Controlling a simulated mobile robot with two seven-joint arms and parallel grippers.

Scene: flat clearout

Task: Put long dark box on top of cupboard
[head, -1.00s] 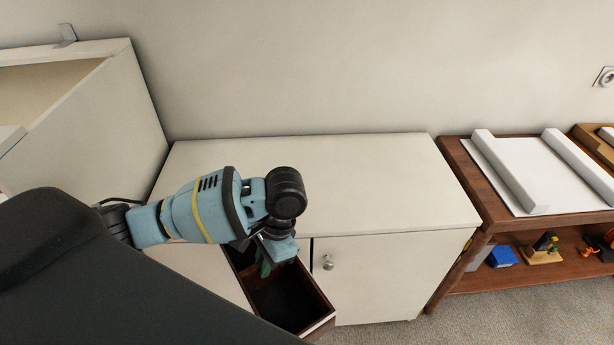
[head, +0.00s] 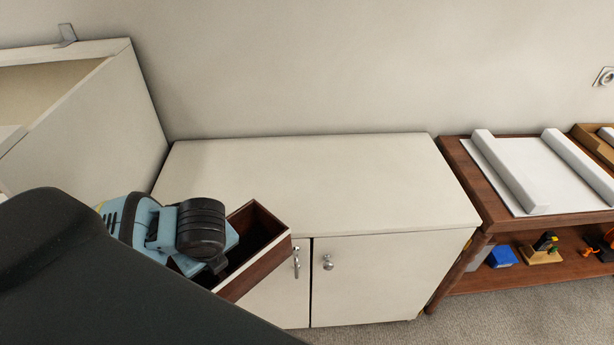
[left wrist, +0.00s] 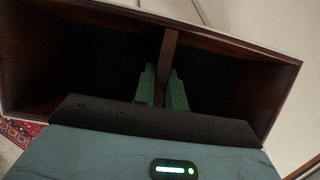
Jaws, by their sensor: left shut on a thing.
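The long dark box (head: 262,262) is an open dark-brown wooden box, tilted in front of the cupboard's left door. Its far end rises to about the height of the front edge of the cupboard top (head: 330,180), which is bare. My left gripper (left wrist: 162,88) is shut on the box's middle divider, as the left wrist view shows, with a green finger on each side. The box's two dark compartments (left wrist: 225,85) look empty. In the head view the blue wrist hides the fingers and the near end of the box. My right gripper is not in view.
A tall white cabinet (head: 110,115) stands at the left against the cupboard. A brown shelf unit (head: 480,185) with a white mat and rolls stands at the right. My dark body part covers the lower left.

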